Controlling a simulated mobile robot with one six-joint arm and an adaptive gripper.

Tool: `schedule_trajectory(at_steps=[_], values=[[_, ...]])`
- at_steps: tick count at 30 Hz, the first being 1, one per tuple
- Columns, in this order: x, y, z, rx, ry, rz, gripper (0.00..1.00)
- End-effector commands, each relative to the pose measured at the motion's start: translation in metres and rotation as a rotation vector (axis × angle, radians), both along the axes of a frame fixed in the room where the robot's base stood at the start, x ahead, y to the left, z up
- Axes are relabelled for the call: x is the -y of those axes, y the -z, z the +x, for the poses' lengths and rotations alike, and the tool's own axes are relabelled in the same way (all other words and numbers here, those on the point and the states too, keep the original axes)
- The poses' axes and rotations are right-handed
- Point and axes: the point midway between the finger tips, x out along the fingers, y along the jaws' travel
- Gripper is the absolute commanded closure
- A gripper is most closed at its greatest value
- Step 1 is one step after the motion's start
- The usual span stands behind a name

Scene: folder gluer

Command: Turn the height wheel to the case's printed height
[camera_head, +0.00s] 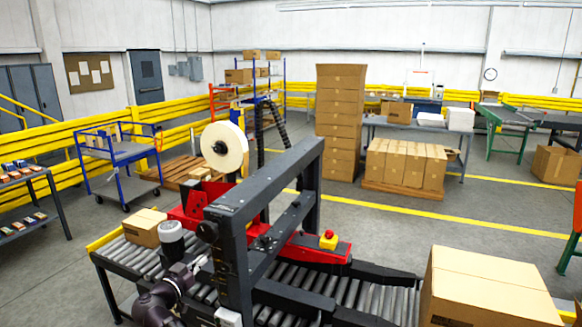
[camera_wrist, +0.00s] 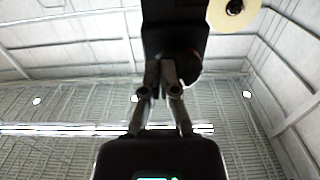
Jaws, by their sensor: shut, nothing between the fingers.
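A dark round knob (camera_head: 207,231), which looks like the height wheel, sits on the near post of the black machine frame (camera_head: 232,265). My gripper (camera_head: 203,262) is just below it, beside the post, with fingers shut and empty. In the wrist view my gripper (camera_wrist: 162,70) points up at a dark block (camera_wrist: 174,30) with a dark round part (camera_wrist: 190,67) at its right; I cannot tell whether they touch. A large cardboard case (camera_head: 485,285) is at the lower right; its dark print is too small to read. No height scale is readable.
A small carton (camera_head: 143,227) lies on the roller conveyor (camera_head: 350,294) at left. A tape roll (camera_head: 224,147) and red parts stand behind the post. A red stop button (camera_head: 328,239) is on the machine. The floor behind is partly clear.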

Motion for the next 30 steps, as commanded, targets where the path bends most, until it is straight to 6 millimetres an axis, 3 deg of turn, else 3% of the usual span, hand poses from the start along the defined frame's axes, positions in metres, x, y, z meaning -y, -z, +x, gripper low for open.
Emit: schedule_trajectory(at_steps=[6, 19, 30], values=[[-0.004, 0.000, -0.010, 0.000, 0.001, 0.000, 1.00], [-0.007, 0.000, -0.009, 0.000, 0.000, 0.000, 1.00], [-0.037, -0.002, -0.004, 0.000, -0.001, 0.000, 1.00]])
